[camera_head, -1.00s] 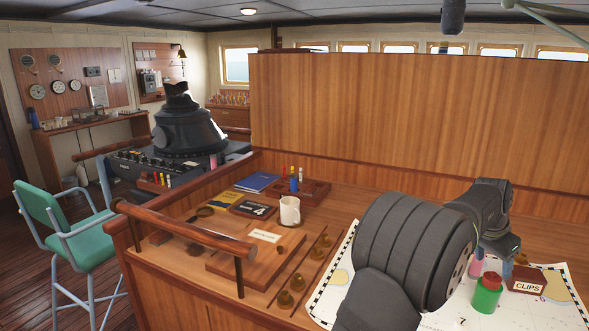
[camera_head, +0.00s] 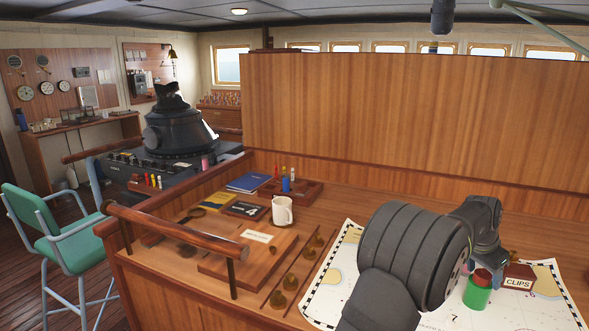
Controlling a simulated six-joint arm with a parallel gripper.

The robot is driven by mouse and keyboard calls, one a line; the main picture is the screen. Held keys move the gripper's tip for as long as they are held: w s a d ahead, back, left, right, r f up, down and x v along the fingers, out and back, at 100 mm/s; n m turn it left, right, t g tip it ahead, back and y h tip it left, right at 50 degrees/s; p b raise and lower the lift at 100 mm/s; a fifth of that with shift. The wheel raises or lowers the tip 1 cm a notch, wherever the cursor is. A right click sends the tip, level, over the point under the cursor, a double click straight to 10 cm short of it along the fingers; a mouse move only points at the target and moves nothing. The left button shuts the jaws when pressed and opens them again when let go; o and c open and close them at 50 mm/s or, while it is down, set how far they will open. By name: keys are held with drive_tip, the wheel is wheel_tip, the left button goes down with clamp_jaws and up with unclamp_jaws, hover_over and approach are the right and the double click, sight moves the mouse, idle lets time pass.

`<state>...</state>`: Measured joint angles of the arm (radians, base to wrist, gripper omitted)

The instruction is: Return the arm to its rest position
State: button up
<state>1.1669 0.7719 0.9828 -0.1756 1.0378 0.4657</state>
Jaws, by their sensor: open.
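My arm rises from the bottom edge, with its large ribbed dark grey joint over the left part of the chart (camera_head: 350,262). Its wrist bends down at the right to my gripper (camera_head: 493,264), which is small and partly hidden. The gripper is open, close behind a green cylinder with a red top (camera_head: 477,293) and beside the brown CLIPS box (camera_head: 518,281). I see nothing held. Whether the fingers touch the cylinder or box I cannot tell.
A tall wooden panel (camera_head: 420,120) stands behind the desk. A white mug (camera_head: 283,211), a blue book (camera_head: 249,182) and a wooden rail (camera_head: 180,231) are to the left. Brass pieces (camera_head: 291,281) stand in a row left of the chart. The desk behind the arm looks clear.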

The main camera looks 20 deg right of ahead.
wheel_tip(320, 180, up, 5)
drive_tip(key=shift+f, duration=0.2)
drive_tip(key=s+a+r, duration=0.2)
drive_tip(key=s+r, duration=0.5)
drive_tip(key=s, duration=0.5)
drive_tip(key=a+f+m, duration=0.1)
drive_tip(key=a+f, duration=0.3)
drive_tip(key=a, duration=0.8)
drive_tip(key=a+f+m, duration=0.1)
drive_tip(key=a+f, duration=0.3)
drive_tip(key=a, duration=0.7)
drive_tip(key=w+f, duration=0.3)
drive_tip(key=w, duration=0.3)
drive_tip(key=shift+w+a+f+g, duration=0.15)
drive_tip(key=shift+w+f+g, duration=0.05)
drive_tip(key=shift+g, duration=0.2)
drive_tip(key=s+r, duration=0.4)
drive_tip(key=s, duration=0.2)
drive_tip(key=w+d+r, duration=0.1)
drive_tip(key=d+r, duration=0.3)
drive_tip(key=d, duration=0.8)
drive_tip(key=shift+n, duration=0.4)
drive_tip(key=shift+w, duration=0.1)
